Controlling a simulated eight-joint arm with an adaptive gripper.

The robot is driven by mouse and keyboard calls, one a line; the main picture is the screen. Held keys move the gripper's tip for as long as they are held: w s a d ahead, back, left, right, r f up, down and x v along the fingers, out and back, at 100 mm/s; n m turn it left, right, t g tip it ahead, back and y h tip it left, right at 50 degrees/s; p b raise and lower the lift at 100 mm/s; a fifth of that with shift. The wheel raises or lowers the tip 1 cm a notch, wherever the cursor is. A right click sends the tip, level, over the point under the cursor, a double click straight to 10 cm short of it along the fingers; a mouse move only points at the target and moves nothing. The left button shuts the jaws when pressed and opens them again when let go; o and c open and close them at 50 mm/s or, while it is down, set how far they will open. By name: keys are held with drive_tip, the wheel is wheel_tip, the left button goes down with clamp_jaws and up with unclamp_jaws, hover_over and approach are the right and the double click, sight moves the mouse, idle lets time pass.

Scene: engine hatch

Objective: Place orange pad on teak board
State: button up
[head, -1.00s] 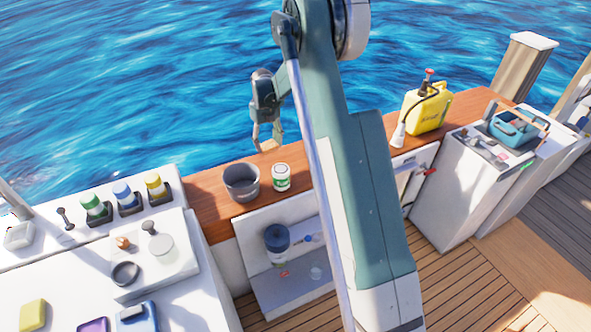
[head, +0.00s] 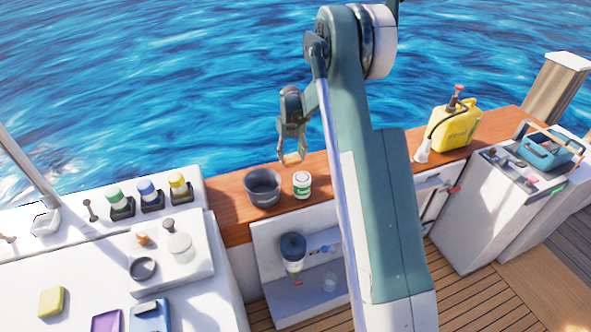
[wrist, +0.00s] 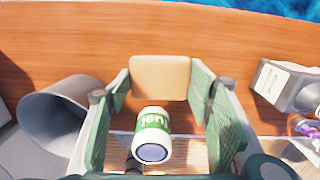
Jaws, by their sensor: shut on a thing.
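The orange pad (wrist: 160,77) is a flat, pale orange-tan square. In the wrist view my gripper (wrist: 160,82) has its green-faced fingers shut on the pad's left and right sides. In the head view the pad (head: 293,158) is small, under the fingertips of my gripper (head: 291,153). The teak board (head: 232,208) is the long reddish-brown wooden top along the water side; it fills the wrist view background (wrist: 55,45). The pad is over or close to the board's far edge, and I cannot tell whether it touches.
A white-green can (head: 302,185) and a grey pot (head: 263,187) stand on the board near my gripper. A yellow sprayer (head: 455,125) stands farther right. Bare wood shows between can and sprayer, partly behind my arm. White counter (head: 60,265) holds bottles at left.

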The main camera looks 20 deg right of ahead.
sight(292, 158)
drive_tip(key=shift+f, duration=1.45)
drive_tip(key=shift+f, duration=0.1)
drive_tip(key=shift+f, duration=1.75)
drive_tip(key=shift+f+b, duration=0.2)
drive_tip(key=shift+b, duration=0.2)
drive_tip(key=o, duration=0.9)
drive_tip(key=shift+r, duration=0.25)
wheel_tip(292, 158, up, 12)
drive_tip(key=shift+f+p, duration=0.1)
drive_tip(key=shift+p, duration=0.5)
